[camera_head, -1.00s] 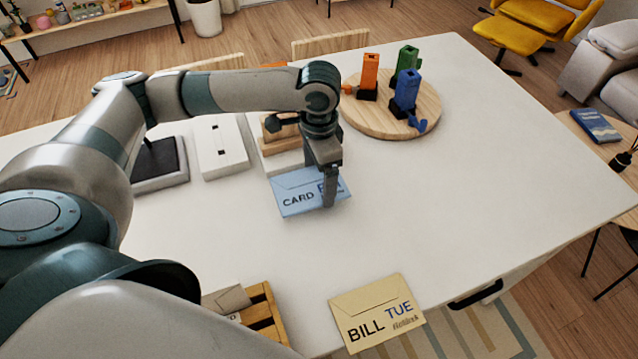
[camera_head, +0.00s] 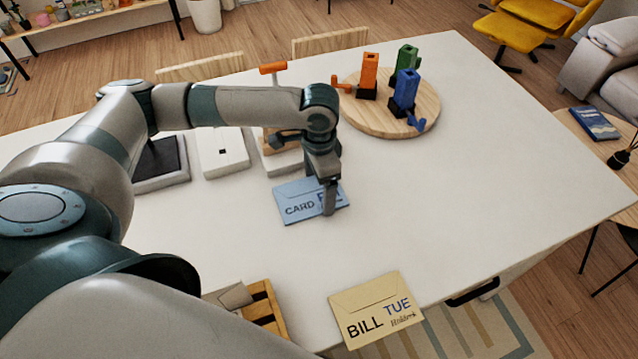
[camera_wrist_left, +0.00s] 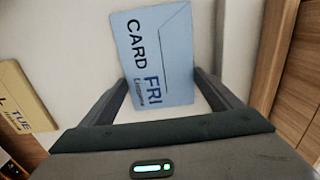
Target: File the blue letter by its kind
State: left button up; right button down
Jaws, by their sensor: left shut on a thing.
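The blue letter (camera_head: 298,190), marked CARD and FRI, is in my left gripper (camera_head: 329,208), just above or on the white table; I cannot tell if it touches. In the left wrist view the blue letter (camera_wrist_left: 165,45) lies between the two fingers (camera_wrist_left: 165,92), its print readable sideways. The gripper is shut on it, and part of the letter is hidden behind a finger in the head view. My right gripper is out of view.
A yellow BILL TUE letter (camera_head: 375,308) lies at the table's front edge. A wooden slotted holder (camera_head: 262,305) is partly hidden by my arm. A round board (camera_head: 385,120) carries orange, green and blue block stands. White and dark flat devices stand left. The table's right side is clear.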

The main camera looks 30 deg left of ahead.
aim_at(319, 192)
pick_arm(q)
jog(key=o, duration=0.9)
jog(key=shift+o, duration=0.2)
jog(key=shift+r, duration=0.1)
notch_tip(319, 192, up, 12)
jog(key=b, duration=0.2)
